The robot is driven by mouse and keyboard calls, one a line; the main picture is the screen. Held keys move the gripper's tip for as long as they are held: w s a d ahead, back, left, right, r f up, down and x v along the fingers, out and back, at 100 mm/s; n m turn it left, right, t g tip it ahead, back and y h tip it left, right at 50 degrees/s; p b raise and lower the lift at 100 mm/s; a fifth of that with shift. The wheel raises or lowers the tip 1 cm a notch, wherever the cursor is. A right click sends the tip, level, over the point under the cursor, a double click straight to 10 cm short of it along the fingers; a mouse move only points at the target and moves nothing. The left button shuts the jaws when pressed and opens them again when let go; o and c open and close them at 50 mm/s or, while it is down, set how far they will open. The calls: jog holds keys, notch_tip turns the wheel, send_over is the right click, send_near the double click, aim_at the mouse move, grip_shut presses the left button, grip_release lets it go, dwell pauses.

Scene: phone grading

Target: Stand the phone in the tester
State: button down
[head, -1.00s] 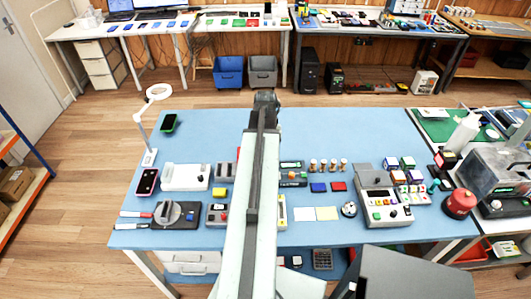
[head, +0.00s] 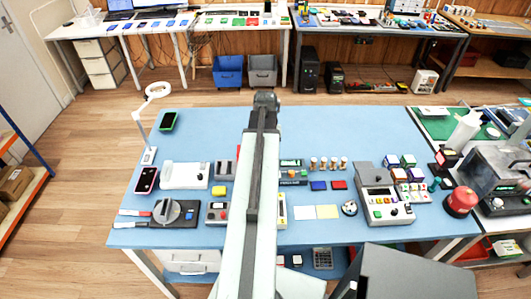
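A dark phone with a green edge (head: 168,122) lies at the far left of the blue workbench (head: 215,125). A dark phone with a pink edge (head: 146,180) lies nearer, at the bench's left edge. A white box-shaped device (head: 184,176) stands right of the pink-edged phone, and a grey slotted block (head: 224,170) stands beside it. I cannot tell which device is the tester. My arm rises through the middle of the view and hides part of the bench. My gripper's fingers do not show, and I see no phone held.
A white lamp (head: 157,90) stands at the bench's left edge. A control box (head: 381,205), small boxes and a red round container (head: 461,201) stand to the right. Several small items lie mid-bench. The far middle of the bench is clear.

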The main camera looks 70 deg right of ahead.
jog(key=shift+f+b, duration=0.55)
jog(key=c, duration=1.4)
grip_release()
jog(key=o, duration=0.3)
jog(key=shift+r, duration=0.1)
